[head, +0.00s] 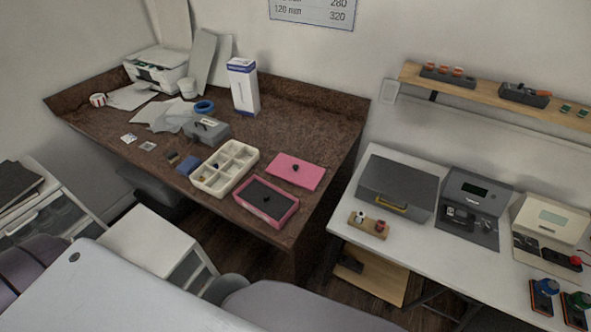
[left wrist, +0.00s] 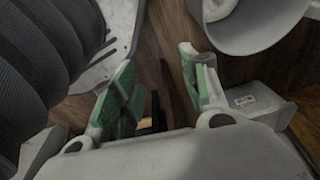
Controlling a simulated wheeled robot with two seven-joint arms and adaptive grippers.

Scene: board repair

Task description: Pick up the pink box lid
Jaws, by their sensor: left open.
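The pink box lid (head: 296,171) lies flat on the brown desk, near its right end, with a small dark knob in its middle. The open pink box (head: 266,201) with a dark inside stands just in front of it, apart from the lid. My left gripper (left wrist: 158,88) shows in the left wrist view with its green-padded fingers spread and nothing between them. It points down towards dark wooden floor, away from the lid, which is not in that view. No gripper shows in the head view.
A white compartment tray (head: 225,167) stands left of the pink box. A grey case (head: 206,130) and a tall white-blue carton (head: 243,86) stand behind. A white table (head: 345,224) with instruments is at right. In the left wrist view, a grey bin (left wrist: 245,40) is close to the gripper.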

